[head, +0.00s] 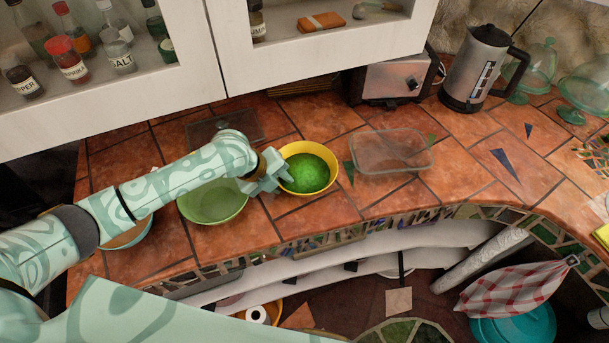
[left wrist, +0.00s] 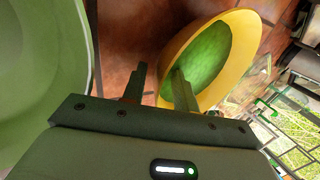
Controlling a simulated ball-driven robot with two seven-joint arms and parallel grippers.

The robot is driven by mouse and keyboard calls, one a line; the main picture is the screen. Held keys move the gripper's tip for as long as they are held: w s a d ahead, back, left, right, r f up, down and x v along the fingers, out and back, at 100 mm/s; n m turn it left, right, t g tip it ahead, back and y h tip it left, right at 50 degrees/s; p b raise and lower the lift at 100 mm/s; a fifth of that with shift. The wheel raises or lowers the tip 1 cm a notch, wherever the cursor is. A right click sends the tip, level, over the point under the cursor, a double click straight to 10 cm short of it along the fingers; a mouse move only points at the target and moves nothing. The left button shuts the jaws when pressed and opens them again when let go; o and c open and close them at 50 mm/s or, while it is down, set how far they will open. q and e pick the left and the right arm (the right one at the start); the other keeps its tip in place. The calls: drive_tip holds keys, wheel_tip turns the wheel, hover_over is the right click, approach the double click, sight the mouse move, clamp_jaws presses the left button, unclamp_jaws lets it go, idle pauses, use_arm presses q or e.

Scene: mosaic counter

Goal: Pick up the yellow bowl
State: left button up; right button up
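The yellow bowl (head: 331,179) stands on the tiled counter, with a green inside. My left gripper (head: 283,172) is at its left rim. In the left wrist view the bowl (left wrist: 246,72) is close in front of the fingers. The left gripper (left wrist: 159,70) is open there: one finger is outside the bowl and the other is over its green inside, with the rim between them. Whether a finger touches the bowl I cannot tell. My right gripper is not in view.
A green bowl (head: 215,203) stands close left of the yellow bowl, partly behind my arm. A clear glass dish (head: 391,152) is to its right. A toaster (head: 392,80) and a kettle (head: 474,68) stand behind. Cabinets (head: 318,57) hang above the counter.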

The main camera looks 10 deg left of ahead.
use_arm(q)
clamp_jaws()
drive_tip(key=shift+r, duration=0.1)
drive_tip(key=shift+r, duration=0.15)
drive_tip(key=shift+r, duration=0.3)
wheel_tip(320, 180, up, 3)
drive_tip(key=shift+f+p, duration=0.2)
drive_tip(key=shift+p, duration=0.25)
drive_tip(key=s+a+r+p, duration=0.2)
drive_tip(key=s+a+r, duration=0.5)
drive_tip(key=s, duration=0.5)
wheel_tip(320, 180, up, 2)
drive_tip(key=shift+r, duration=0.25)
drive_tip(key=shift+r, duration=0.1)
idle(0.7)
